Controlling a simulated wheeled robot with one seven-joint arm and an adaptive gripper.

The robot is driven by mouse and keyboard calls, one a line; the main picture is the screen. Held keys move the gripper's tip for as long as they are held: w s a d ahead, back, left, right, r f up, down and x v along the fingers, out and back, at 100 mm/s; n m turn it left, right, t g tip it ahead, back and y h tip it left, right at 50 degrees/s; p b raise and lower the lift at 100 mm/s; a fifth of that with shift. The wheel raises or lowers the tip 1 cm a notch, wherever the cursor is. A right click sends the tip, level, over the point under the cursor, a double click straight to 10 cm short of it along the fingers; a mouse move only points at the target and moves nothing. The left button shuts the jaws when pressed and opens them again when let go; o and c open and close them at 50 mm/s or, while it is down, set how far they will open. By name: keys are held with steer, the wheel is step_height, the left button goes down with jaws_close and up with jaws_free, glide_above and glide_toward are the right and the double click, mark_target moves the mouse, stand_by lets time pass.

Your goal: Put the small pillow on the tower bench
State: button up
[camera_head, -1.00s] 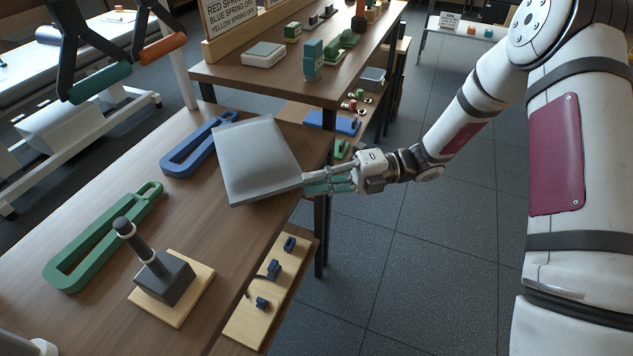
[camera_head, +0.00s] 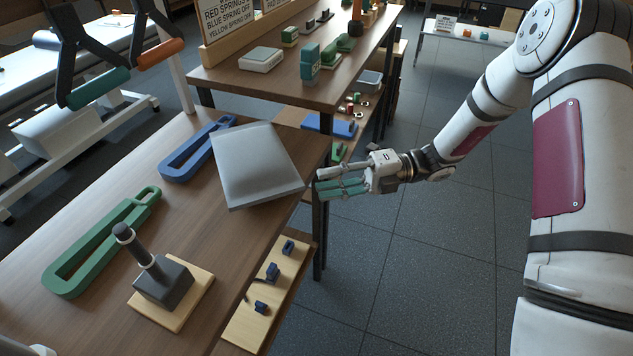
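The small pillow (camera_head: 258,165) is a grey square cushion. It lies on the wooden bench top (camera_head: 100,205) near its right edge, and looks slightly tilted. My gripper (camera_head: 320,184) is just right of the pillow, past the bench edge, with a small gap between them. Its fingers point left toward the pillow and are spread apart, with nothing visible between them.
A blue loop (camera_head: 185,160) lies left of the pillow, and a green loop (camera_head: 90,250) lies nearer. A dark post on a wooden base (camera_head: 165,285) stands at the front. A second table (camera_head: 285,85) with small items is behind. Open floor (camera_head: 430,260) lies right.

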steer(key=v, duration=0.9)
steer(key=s+r+n+h, duration=1)
steer(key=s+r+n, duration=0.5)
steer(key=s+n, duration=0.2)
steer(key=s+d+n+t+h, duration=0.3)
steer(key=s+d+n, duration=0.2)
steer(key=s+n, duration=0.2)
steer(key=s+d+r+n+t+h, duration=0.1)
steer(key=s+d+n+t+h, duration=0.2)
steer(key=s+n, duration=0.5)
steer(key=shift+s+d+h, duration=0.2)
steer(key=shift+d+h, duration=0.5)
steer(key=shift+d, duration=0.25)
steer(key=shift+r, duration=0.15)
